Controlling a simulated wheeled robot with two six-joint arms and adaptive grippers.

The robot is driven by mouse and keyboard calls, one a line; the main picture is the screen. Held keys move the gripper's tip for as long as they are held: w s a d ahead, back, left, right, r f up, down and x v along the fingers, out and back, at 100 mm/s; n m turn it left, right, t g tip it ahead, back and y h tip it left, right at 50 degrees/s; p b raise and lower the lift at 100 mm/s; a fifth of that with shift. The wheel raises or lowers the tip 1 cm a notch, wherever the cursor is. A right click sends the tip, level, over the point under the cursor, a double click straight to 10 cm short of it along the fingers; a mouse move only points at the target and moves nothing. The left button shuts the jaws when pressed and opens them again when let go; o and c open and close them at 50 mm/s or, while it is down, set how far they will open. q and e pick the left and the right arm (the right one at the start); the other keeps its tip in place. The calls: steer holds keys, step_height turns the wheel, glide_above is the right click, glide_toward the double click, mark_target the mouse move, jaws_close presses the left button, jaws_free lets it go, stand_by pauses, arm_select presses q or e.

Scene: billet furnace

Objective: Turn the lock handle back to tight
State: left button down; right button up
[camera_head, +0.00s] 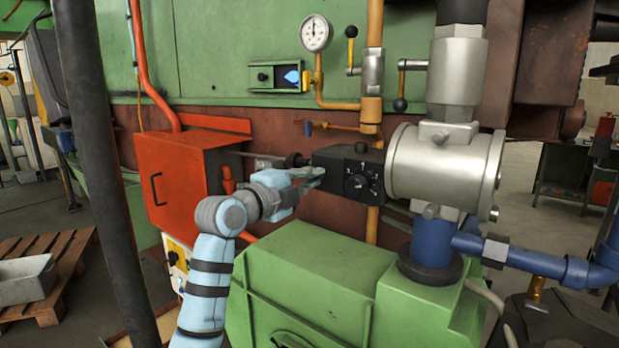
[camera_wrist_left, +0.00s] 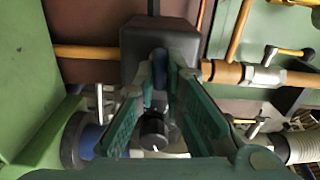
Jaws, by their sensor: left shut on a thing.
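My left gripper (camera_head: 314,175) reaches in from the left to the front of a black control box (camera_head: 345,160), just left of its round dial (camera_head: 356,185). In the left wrist view the two green fingers of the gripper (camera_wrist_left: 161,67) close in on a small dark blue-black handle (camera_wrist_left: 160,78) by the black box (camera_wrist_left: 160,28). The gripper is shut on this handle. In the head view the fingers hide most of the handle, so its exact angle cannot be told. A round dark knob (camera_wrist_left: 153,130) shows between the fingers. My right gripper is not in view.
A large grey cylinder (camera_head: 440,163) on blue pipes stands right of the black box. An orange box (camera_head: 178,180) stands left. A green housing (camera_head: 310,280) lies below my wrist. A vertical yellow pipe (camera_head: 372,225) runs behind the black box.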

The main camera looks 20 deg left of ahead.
arm_select(q)
steer(key=shift+m, duration=0.6)
steer(key=c, duration=1.7)
jaws_free()
steer(key=v, duration=1.2)
steer(key=shift+f, duration=0.1)
steer(key=shift+d, duration=0.1)
